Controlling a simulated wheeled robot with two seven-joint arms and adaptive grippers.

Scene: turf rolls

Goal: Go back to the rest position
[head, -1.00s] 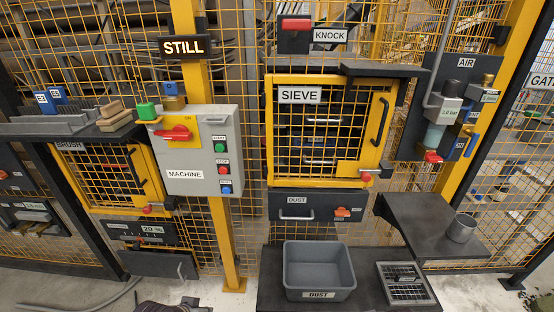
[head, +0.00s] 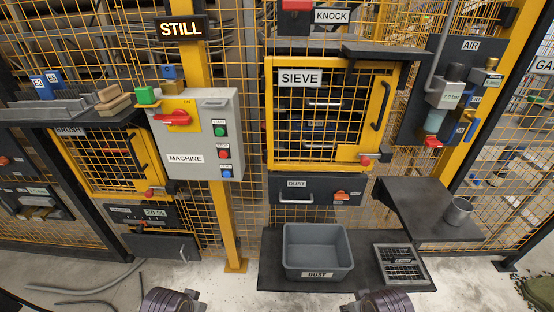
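Neither of my grippers shows in the head view. Only dark, ribbed parts of my two arms show at the bottom edge, one left of the middle and one right of it. Whatever lies beyond them is cut off by the frame. No object is seen held.
A yellow mesh fence carries a grey machine box (head: 205,140), a sieve door (head: 325,160) that is shut and a dust drawer (head: 285,190). Below, a grey dust bin (head: 318,272) and a grated tray (head: 402,280) sit on a low dark shelf. A cup (head: 459,211) stands on a side shelf.

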